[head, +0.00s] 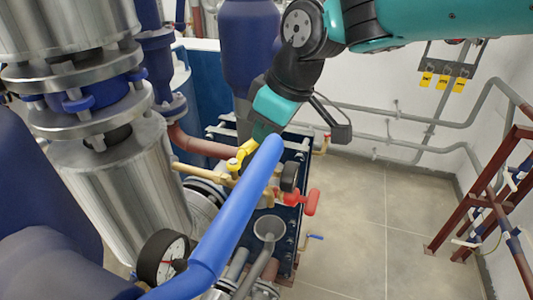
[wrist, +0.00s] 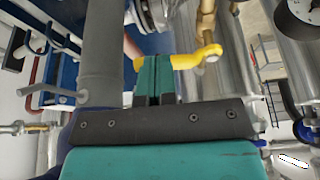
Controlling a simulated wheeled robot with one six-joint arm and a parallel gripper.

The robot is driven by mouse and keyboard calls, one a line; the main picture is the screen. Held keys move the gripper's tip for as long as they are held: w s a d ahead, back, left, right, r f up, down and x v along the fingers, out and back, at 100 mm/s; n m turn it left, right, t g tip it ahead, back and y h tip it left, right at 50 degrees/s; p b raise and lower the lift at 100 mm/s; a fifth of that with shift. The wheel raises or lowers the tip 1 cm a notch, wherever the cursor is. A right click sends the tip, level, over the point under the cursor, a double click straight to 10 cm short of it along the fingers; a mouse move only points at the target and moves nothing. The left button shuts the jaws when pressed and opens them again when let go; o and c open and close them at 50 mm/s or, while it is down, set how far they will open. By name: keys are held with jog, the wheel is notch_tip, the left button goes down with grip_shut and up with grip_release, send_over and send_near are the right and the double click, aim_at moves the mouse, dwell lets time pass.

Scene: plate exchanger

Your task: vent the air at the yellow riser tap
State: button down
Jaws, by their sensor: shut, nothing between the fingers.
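The yellow tap handle (head: 238,158) sits on a brass-coloured riser pipe (head: 207,172) in the middle of the head view. In the wrist view the yellow handle (wrist: 198,57) lies across, just beyond my fingertips, its rounded end to the right. My gripper (head: 258,133) comes down from above at the handle; its teal fingers (wrist: 154,66) are shut together with nothing between them. The fingers hide part of the handle in the wrist view. I cannot tell whether they touch it. A blue pipe partly hides the fittings below in the head view.
A thick blue pipe (head: 238,215) slants close to my gripper. A red handle (head: 311,202) and a dark gauge (head: 290,177) are at its right, a funnel (head: 270,228) below. A dial gauge (head: 163,257) stands lower left.

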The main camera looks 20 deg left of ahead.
jog(key=shift+w+a+n, duration=0.15)
jog(key=shift+a+n, duration=0.1)
jog(key=shift+n, duration=0.15)
jog(key=shift+a+f, duration=0.1)
dwell(0.5)
jog(key=p+v, duration=0.6)
jog(key=v, duration=0.4)
jog(key=d+f+n+g+y+b, duration=0.2)
jog(key=d+f+y+b, duration=0.3)
jog(key=f+b, duration=0.75)
jog(key=s+d+m+t+y+b, duration=0.1)
jog(key=d+m+t+y+b, duration=0.2)
jog(key=d+y+b, duration=0.5)
jog(key=a+p, duration=0.5)
jog(key=a, duration=1)
jog(key=shift+w+a+r+y, duration=0.25)
jog(key=shift+w+y, duration=0.05)
jog(key=shift+w, duration=0.05)
